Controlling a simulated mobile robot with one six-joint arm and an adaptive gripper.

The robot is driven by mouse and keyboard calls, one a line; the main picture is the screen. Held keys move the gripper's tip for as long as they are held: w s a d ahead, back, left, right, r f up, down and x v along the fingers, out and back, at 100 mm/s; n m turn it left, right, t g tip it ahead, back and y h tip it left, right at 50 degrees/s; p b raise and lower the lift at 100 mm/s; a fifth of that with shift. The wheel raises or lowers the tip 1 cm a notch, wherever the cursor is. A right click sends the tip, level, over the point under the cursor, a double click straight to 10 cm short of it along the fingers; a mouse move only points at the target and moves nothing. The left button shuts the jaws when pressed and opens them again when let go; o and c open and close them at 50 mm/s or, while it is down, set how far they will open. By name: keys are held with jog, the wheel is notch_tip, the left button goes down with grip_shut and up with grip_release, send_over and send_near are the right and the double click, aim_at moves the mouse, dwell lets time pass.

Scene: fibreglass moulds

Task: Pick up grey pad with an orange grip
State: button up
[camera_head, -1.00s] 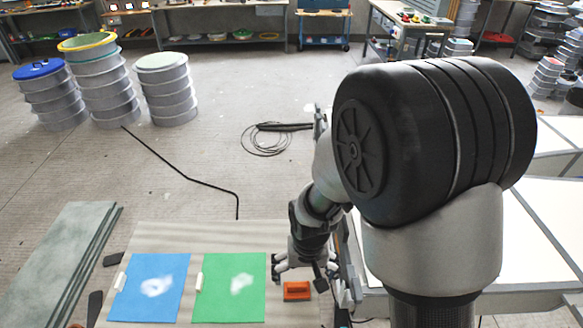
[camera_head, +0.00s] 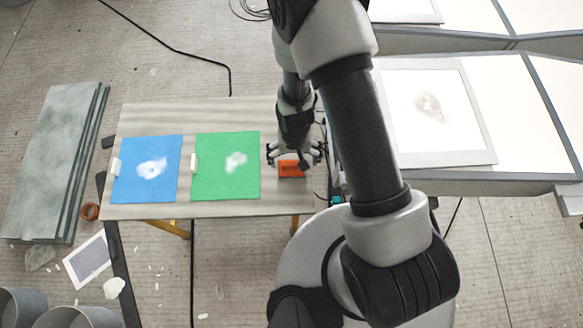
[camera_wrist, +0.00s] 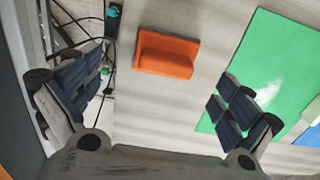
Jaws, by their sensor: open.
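The orange grip of the pad (camera_head: 291,169) shows on the right part of the light wooden table, right of the green sheet. The grey pad under it is not clearly visible. In the wrist view the orange block (camera_wrist: 167,53) lies on the table with a raised ridge, ahead of and between the fingers. My gripper (camera_head: 294,154) is open and empty above the table, close to the orange block. In the wrist view my gripper (camera_wrist: 165,100) has its fingers spread wide, apart from the block.
A green sheet (camera_head: 226,180) and a blue sheet (camera_head: 146,185), each with a white smudge, lie on the table (camera_head: 250,207). A dark cable and a teal-ended item (camera_wrist: 113,12) are by the table's right edge. A white panel bench (camera_head: 460,180) stands at right.

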aim_at(292, 163)
jog(key=shift+a+f+b, duration=0.2)
jog(key=shift+f+b, duration=0.6)
jog(key=shift+f, duration=0.75)
jog(key=shift+a+f+b, duration=0.2)
jog(key=shift+f+b, duration=0.55)
jog(key=shift+f, duration=0.75)
jog(key=shift+r, duration=0.1)
jog(key=shift+c, duration=0.2)
jog(key=c, duration=1.2)
jog(key=shift+c, duration=0.2)
notch_tip(292, 163, up, 20)
jog(key=p, duration=0.6)
jog(key=shift+p, duration=0.3)
